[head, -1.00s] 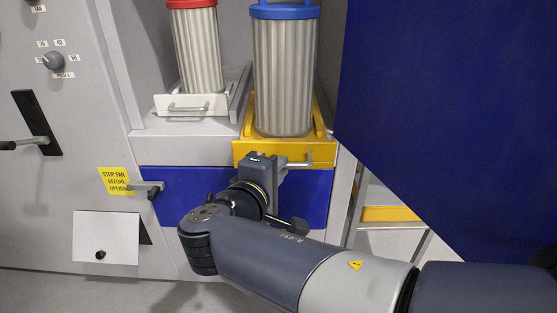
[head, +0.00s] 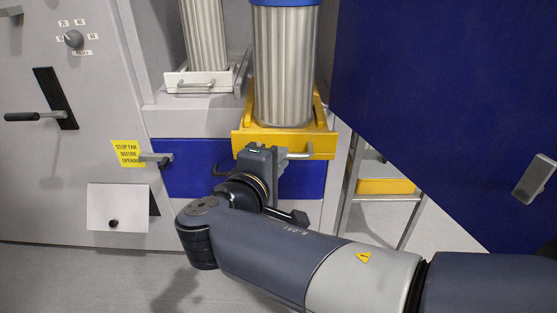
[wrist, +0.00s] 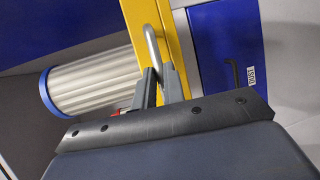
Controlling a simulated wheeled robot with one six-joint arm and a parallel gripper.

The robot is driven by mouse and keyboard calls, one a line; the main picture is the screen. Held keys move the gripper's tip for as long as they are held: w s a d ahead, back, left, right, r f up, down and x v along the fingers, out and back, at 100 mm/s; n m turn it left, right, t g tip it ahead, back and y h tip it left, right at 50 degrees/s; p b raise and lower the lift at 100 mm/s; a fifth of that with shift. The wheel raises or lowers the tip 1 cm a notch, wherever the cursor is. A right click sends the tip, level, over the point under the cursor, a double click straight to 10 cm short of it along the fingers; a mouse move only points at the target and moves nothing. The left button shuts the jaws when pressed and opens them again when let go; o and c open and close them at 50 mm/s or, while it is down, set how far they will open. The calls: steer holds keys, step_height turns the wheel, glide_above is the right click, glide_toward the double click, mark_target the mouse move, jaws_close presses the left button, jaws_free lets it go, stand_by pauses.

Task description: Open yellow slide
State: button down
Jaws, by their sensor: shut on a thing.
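The yellow slide (head: 285,146) stands out from the cabinet, with a tall pleated filter (head: 284,70) with a blue cap upright on it. The slide has a metal bar handle (head: 302,155) on its front. My gripper (head: 281,158) is at this handle, partly hidden by my own wrist in the head view. In the wrist view my gripper (wrist: 161,88) is shut on the handle (wrist: 152,48), in front of the yellow front plate (wrist: 178,45). The filter (wrist: 95,85) lies across the left of that view.
A white slide (head: 198,83) with another filter (head: 206,35) sits farther back at left. A large blue door (head: 430,90) stands open at right. A blue panel (head: 190,168) is below the slides. A lever handle (head: 35,116) sticks out at far left.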

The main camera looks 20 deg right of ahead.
steer(key=c, duration=1.5)
jaws_free()
steer(key=shift+p+v, duration=1.55)
steer(key=shift+v, duration=3.85)
steer(key=shift+b+x, duration=1.5)
steer(key=shift+x, duration=3.95)
